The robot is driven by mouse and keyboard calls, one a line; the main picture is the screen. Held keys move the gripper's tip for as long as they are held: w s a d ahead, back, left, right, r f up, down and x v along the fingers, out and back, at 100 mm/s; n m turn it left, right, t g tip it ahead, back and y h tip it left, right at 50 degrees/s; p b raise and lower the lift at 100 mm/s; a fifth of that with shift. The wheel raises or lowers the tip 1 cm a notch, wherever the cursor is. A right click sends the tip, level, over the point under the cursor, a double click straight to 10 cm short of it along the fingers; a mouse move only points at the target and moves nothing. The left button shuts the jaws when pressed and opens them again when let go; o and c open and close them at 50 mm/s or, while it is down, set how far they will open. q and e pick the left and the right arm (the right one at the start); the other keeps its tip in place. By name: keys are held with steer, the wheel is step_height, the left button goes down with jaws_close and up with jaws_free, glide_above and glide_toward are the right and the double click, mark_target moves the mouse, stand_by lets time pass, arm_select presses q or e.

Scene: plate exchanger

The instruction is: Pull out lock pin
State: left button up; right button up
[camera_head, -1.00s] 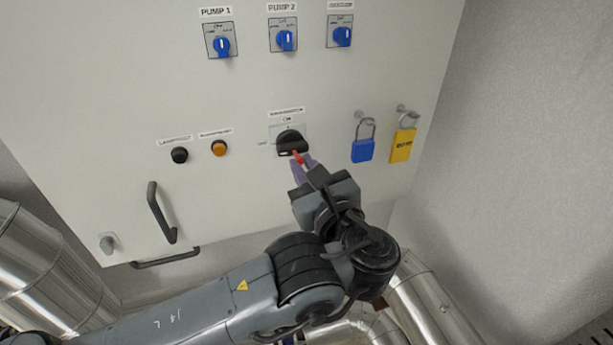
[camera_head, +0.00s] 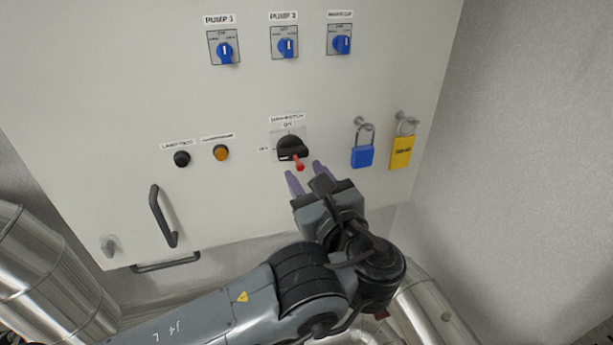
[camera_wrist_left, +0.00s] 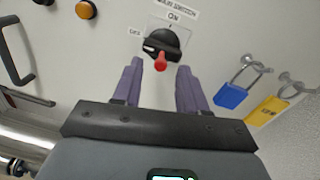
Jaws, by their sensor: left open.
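The lock pin (camera_head: 299,164) is red and sticks out of the lower right part of the black main switch (camera_head: 290,147) on the cabinet. In the left wrist view the red pin (camera_wrist_left: 160,64) hangs from the switch's black knob (camera_wrist_left: 162,43), between and beyond my fingertips. My left gripper (camera_head: 306,174) is open, with purple fingers, just below the switch. In the left wrist view its fingers (camera_wrist_left: 160,75) stand apart with nothing between them, and they seem clear of the pin. My right gripper is not in view.
A blue padlock (camera_head: 362,154) and a yellow padlock (camera_head: 401,151) hang right of the switch. A black button (camera_head: 182,159) and an orange button (camera_head: 221,153) sit to its left, above a black handle (camera_head: 163,215). Blue pump switches (camera_head: 286,46) are above.

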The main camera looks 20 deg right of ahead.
arm_select(q)
steer(key=s+b, duration=0.3)
steer(key=s, duration=0.7)
steer(key=shift+s, duration=0.1)
